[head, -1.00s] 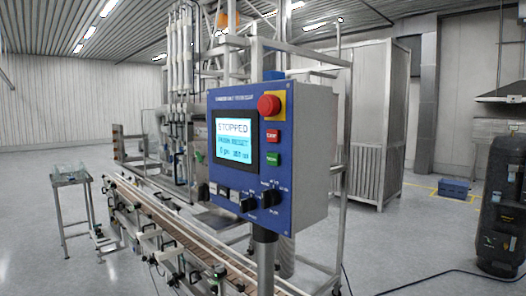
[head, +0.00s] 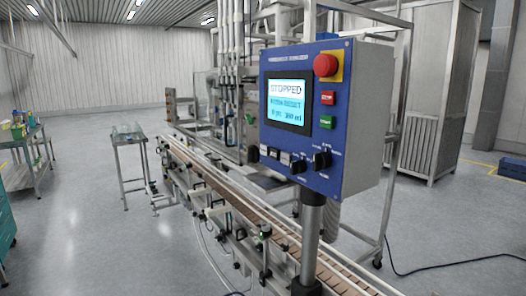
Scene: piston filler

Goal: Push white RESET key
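A blue control panel (head: 301,118) stands on a grey post right of the picture's middle. Its lit screen (head: 288,102) reads STOPPED, with a smaller line that seems to say PRESS RESET. Below the screen is a row of small dark and whitish keys (head: 275,154). They are too small to tell which one is the white RESET key. Two black rotary knobs (head: 321,160) sit right of the row. A red mushroom button (head: 326,65), a red key (head: 328,98) and a green key (head: 327,122) are on the panel's right side. Neither gripper is in view.
A conveyor (head: 235,206) runs behind and below the panel toward the front right. A small metal stand (head: 129,140) and a cluttered bench (head: 22,142) are at the left. A teal cabinet (head: 5,223) is at the left edge. The floor at front left is clear. A cable lies at right.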

